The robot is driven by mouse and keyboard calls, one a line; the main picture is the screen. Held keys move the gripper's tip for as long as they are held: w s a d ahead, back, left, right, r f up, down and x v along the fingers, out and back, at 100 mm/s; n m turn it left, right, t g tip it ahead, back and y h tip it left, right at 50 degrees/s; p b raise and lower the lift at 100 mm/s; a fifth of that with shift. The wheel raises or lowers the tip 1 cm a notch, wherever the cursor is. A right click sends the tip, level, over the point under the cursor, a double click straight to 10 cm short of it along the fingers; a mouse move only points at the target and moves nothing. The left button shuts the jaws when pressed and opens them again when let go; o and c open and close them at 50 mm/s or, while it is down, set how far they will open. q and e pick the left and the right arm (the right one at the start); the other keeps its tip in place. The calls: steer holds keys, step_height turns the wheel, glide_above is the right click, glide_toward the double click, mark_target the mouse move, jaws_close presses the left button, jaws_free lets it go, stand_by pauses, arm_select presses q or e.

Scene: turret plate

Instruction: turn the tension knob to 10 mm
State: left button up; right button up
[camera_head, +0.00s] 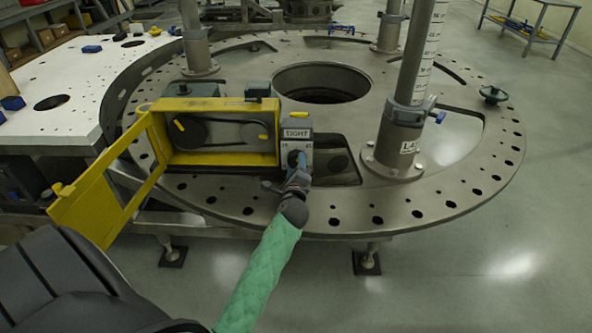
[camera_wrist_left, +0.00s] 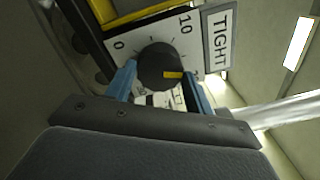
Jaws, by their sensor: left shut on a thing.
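The tension knob (camera_wrist_left: 160,62) is a dark round knob on a white dial plate (camera_wrist_left: 137,34), seen close up in the left wrist view. The plate shows 0 at its left and 10 at its upper right, near a grey TIGHT label (camera_wrist_left: 221,40). The knob's yellow mark points right and slightly down in that view, away from the 10. My left gripper (camera_wrist_left: 160,84) has its blue fingers on either side of the knob and is shut on it. In the head view my left gripper (camera_head: 299,167) mostly hides the knob. My right gripper is not in view.
A yellow box (camera_head: 220,158) with a belt and pulleys stands left of the dial, its yellow door (camera_head: 98,205) swung open. The round metal turret plate (camera_head: 440,205) carries upright posts; one post (camera_head: 405,110) stands right of the dial. A white table (camera_head: 75,75) is at the left.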

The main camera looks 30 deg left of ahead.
arm_select(q)
steer(key=n+b, duration=0.2)
steer(key=n, duration=0.6)
steer(key=shift+f, duration=0.15)
steer(key=shift+n+b, duration=0.45)
steer(key=shift+n, duration=1.45)
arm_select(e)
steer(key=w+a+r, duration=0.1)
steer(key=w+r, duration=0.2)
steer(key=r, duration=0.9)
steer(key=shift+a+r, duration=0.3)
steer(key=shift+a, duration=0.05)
arm_select(q)
steer(key=o, duration=1)
